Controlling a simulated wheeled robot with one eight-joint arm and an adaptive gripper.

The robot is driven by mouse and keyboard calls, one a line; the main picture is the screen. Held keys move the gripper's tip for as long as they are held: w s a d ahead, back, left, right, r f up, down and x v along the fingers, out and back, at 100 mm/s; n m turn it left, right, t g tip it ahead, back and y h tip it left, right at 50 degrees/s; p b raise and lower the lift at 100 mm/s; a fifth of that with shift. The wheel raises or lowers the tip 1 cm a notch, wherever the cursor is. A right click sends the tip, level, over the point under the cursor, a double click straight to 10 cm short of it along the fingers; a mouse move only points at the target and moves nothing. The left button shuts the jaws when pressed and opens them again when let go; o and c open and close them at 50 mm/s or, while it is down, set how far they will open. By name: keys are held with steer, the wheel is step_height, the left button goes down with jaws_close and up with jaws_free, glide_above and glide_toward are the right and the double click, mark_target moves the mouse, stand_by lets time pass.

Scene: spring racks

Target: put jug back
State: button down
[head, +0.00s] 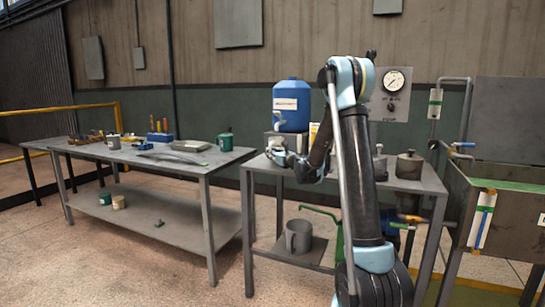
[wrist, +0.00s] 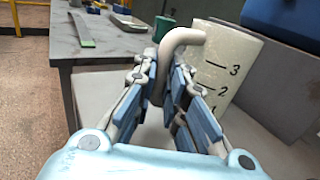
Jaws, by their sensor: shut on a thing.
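A pale jug (wrist: 222,68) with black level marks, "3" and "2" readable, stands upright in the wrist view. Its curved handle (wrist: 182,36) runs down between the fingers of my gripper (wrist: 168,88), which is shut on it. In the head view my gripper (head: 290,160) is low over the left part of the right-hand table, in front of the blue tank. The jug is hard to make out there among my gripper and arm. The jug's base is hidden in the wrist view, so I cannot tell whether it touches the tabletop.
A blue tank (head: 291,105) stands just behind my gripper. A grey mug-like vessel (head: 298,236) is on the lower shelf. The left bench (head: 120,150) holds tools and a green mug (head: 225,142).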

steer(key=c, duration=1.6)
jaws_free()
steer(key=shift+c, duration=0.2)
steer(key=shift+s, duration=0.1)
steer(key=v, duration=1.2)
steer(key=shift+r, duration=0.1)
steer(key=s+d+f+n+g+h, duration=0.15)
steer(key=s+n+g, duration=0.25)
steer(key=s+n, duration=0.6)
steer(key=s+d+f+n+g+h, duration=0.1)
steer(key=s+d+f+n+g, duration=0.15)
steer(key=s+n, duration=0.75)
steer(key=s+d+f+n+g+h, duration=0.2)
steer(key=s+d+f+n, duration=0.1)
steer(key=s, duration=0.7)
steer(key=s+d+f+n+g+h, duration=0.2)
steer(key=s+d+f, duration=0.3)
steer(key=s+d, duration=0.3)
steer(key=s+d+f+n+g+h, duration=0.2)
steer(key=s+d+f+n+h, duration=0.1)
steer(key=s, duration=0.9)
steer(key=shift+d+f+n+h, duration=0.4)
steer(key=shift+d+f+h, duration=0.3)
steer(key=shift+d, duration=0.55)
